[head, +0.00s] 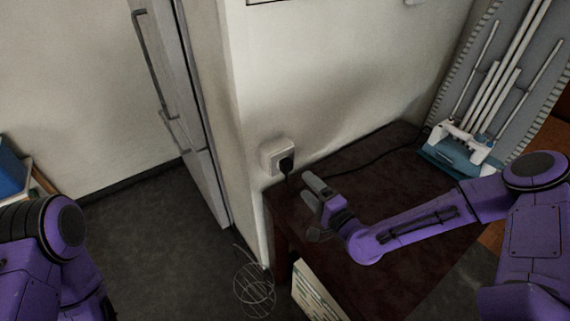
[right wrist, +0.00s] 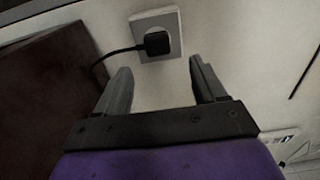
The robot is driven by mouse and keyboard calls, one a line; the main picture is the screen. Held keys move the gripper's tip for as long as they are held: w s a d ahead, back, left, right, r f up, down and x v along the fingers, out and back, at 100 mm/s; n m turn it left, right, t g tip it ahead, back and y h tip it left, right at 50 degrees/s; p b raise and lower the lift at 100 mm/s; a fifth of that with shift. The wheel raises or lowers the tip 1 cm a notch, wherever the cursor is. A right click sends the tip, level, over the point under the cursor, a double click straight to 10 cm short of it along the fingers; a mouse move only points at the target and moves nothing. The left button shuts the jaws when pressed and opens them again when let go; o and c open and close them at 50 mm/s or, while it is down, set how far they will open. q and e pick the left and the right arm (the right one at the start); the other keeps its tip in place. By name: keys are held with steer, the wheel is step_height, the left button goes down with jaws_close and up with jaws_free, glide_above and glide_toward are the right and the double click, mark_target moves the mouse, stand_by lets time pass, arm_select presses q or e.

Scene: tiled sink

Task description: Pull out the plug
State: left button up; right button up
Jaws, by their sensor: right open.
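A black plug (head: 286,164) sits in a white wall socket (head: 270,157) on the pale wall, just above the dark table. In the right wrist view the plug (right wrist: 157,43) is seated in the square socket plate (right wrist: 176,20), with its black cord running off to the left. My right gripper (head: 312,208) is in front of the socket, below and to the right of the plug. In the right wrist view its two grey fingers (right wrist: 161,80) are apart and empty, with the plug beyond the tips and roughly between them. My left gripper is not in view; only my left arm shows.
A dark brown table (head: 385,160) stands against the wall, with the black cord (head: 350,168) lying across it. A white and teal appliance (head: 462,145) stands at its far right. A wire whisk-like object (head: 254,290) is at the lower middle. The wall corner is left of the socket.

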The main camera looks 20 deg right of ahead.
mark_target(289, 168)
steer(key=x, duration=0.2)
steer(key=b+x, duration=0.1)
steer(key=x, duration=0.2)
steer(key=b+x, duration=0.1)
steer(key=x, duration=0.2)
steer(key=shift+f, duration=0.4)
steer(key=shift+w+a+b, duration=0.15)
steer(key=shift+w+b, duration=0.15)
steer(key=shift+w, duration=0.35)
steer(key=shift+w+r, duration=0.1)
steer(key=shift+r, duration=0.05)
steer(key=shift+b, duration=0.35)
jaws_close()
steer(key=p+v, duration=0.1)
steer(key=v, duration=0.5)
stand_by(1.0)
stand_by(0.3)
